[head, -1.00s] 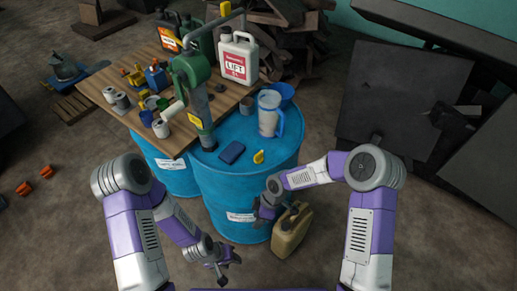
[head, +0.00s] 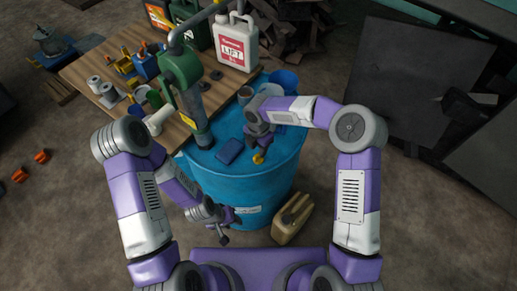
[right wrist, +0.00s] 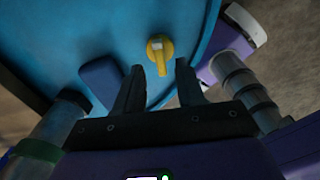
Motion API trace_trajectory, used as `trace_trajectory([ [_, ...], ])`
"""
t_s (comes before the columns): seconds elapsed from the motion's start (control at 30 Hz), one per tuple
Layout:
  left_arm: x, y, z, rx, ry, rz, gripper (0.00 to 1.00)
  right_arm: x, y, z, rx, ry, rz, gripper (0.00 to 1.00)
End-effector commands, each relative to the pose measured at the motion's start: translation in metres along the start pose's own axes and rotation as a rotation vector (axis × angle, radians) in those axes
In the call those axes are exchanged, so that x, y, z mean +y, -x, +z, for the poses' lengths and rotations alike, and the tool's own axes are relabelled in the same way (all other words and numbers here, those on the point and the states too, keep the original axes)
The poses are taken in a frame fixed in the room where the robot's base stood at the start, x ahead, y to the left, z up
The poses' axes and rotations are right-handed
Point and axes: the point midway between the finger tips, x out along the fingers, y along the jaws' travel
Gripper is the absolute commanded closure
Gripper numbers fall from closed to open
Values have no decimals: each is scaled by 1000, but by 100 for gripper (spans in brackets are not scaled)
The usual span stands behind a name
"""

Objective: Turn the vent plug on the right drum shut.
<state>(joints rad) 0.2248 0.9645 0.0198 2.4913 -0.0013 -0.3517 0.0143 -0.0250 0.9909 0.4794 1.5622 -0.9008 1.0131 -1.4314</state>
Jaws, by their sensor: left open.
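The yellow vent plug (head: 258,158) sits on top of the blue right drum (head: 240,187), near its front edge. In the right wrist view the plug (right wrist: 157,45) shows a round head with a tab pointing down toward my fingers. My right gripper (head: 260,142) is just above the plug. Its two fingers are apart with nothing between them in the right wrist view (right wrist: 159,85), and the plug lies just beyond the fingertips. I cannot tell whether they touch the tab. My left gripper (head: 228,238) is open and empty, low in front of the drum.
A dark blue block (head: 230,151) lies on the drum left of the plug. A green hand pump (head: 183,72) stands behind it. A tan canister (head: 292,219) stands on the floor beside the drum.

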Motion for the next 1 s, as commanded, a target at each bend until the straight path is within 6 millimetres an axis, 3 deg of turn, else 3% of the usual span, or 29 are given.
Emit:
trace_trajectory([
  [0.1,0,-1,0,0,0,0,57,0,-21,-1,2,0,-2,62],
  [0.3,-1,-1,0,1,0,0,57,0,-42,0,1,0,0,62],
  [0.63,0,-1,0,1,0,0,57,0,-46,0,0,-1,2,62],
  [0.9,0,-1,0,1,0,0,57,0,-46,0,0,-1,1,100],
  [1.0,0,-1,0,1,0,0,57,0,-46,0,0,-1,1,100],
])
